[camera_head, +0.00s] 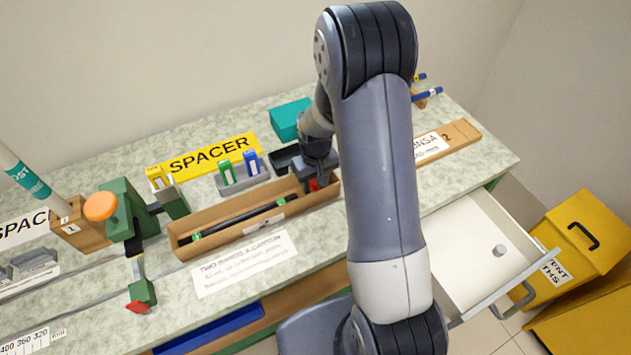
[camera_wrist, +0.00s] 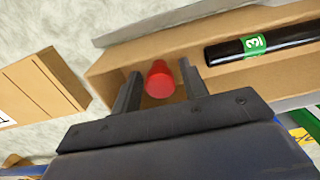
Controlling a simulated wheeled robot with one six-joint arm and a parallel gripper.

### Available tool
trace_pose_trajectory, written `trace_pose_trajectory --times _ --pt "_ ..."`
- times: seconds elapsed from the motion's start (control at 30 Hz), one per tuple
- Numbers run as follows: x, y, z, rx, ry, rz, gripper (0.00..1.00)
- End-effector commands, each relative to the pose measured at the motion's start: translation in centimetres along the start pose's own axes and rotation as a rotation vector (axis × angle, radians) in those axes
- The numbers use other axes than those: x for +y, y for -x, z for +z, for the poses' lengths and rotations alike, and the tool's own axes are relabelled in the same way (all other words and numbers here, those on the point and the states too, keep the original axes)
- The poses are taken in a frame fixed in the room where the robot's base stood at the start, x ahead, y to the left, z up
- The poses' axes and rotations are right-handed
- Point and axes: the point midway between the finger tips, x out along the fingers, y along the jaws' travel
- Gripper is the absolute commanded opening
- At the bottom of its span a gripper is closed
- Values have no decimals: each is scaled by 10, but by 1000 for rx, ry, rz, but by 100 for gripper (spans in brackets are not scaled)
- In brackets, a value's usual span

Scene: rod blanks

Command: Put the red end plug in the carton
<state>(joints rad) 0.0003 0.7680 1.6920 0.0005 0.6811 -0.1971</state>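The red end plug (camera_wrist: 158,80) shows between my gripper's two fingers in the wrist view, with a narrow gap visible on each side of it. It is within the outline of the brown carton (camera_wrist: 100,68), near one end; its contact with the floor is hard to tell. In the head view a bit of the red plug (camera_head: 316,184) shows under my gripper (camera_head: 318,176), at the right end of the long open carton (camera_head: 222,243). My gripper is open around the plug. A black rod (camera_wrist: 285,45) with a green label 3 lies in the carton beside it.
Behind the carton stand a grey holder (camera_head: 243,185) with green and blue pieces and a yellow SPACER sign (camera_head: 205,155). A green fixture with an orange knob (camera_head: 101,206) is at left. An open white drawer (camera_head: 465,250) juts out at right, near a yellow bin (camera_head: 585,245).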

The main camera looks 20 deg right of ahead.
Motion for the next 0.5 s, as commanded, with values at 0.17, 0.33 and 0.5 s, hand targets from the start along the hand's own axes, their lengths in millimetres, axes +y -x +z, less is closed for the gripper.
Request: trace_pose_trajectory --times 0.17,0.33,0.5 --pt "0 0 0 0 0 0 47" --pt "0 2 0 0 0 0 47" --pt "0 17 -1 4 0 1 47"
